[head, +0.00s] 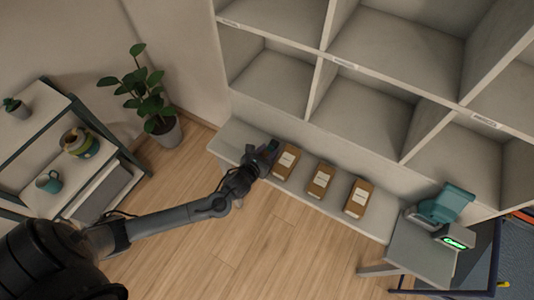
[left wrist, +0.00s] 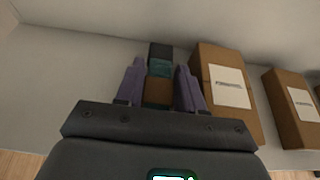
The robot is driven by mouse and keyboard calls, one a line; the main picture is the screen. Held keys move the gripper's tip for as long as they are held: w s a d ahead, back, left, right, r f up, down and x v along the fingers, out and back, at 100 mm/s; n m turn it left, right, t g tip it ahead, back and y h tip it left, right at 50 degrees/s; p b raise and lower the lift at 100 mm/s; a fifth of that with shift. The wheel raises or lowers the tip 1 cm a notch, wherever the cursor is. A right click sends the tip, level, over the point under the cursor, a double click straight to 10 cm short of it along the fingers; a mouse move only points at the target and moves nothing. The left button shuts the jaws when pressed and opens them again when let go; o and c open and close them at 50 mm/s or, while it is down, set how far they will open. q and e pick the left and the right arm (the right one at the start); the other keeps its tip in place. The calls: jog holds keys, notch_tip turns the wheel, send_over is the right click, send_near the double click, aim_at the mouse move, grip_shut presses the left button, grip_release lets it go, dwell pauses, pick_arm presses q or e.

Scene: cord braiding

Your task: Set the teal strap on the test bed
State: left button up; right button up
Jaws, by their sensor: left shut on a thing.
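My left gripper (head: 264,156) reaches the left end of a low pale bench, beside the leftmost brown package. In the left wrist view its purple fingers (left wrist: 160,92) are closed around a small piece with a dark end, a teal band and a brown part. I take this piece as the teal strap (left wrist: 160,68); its lower part is hidden by the gripper body. A grey device with a lit green display (head: 453,242) and a teal upper part (head: 447,204) stands at the right; I cannot tell for sure whether it is the test bed. My right gripper is not in view.
Three brown labelled packages, left (head: 286,161), middle (head: 321,180) and right (head: 358,197), lie on the bench (head: 378,226). Empty shelf compartments (head: 385,60) rise behind. A potted plant (head: 150,95) and a rack with a teal mug (head: 48,182) stand left. The wooden floor (head: 270,245) is clear.

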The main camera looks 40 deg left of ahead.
pick_arm(q)
jog(key=shift+f, duration=0.35)
jog(key=o, duration=0.8)
jog(key=shift+c, duration=0.2)
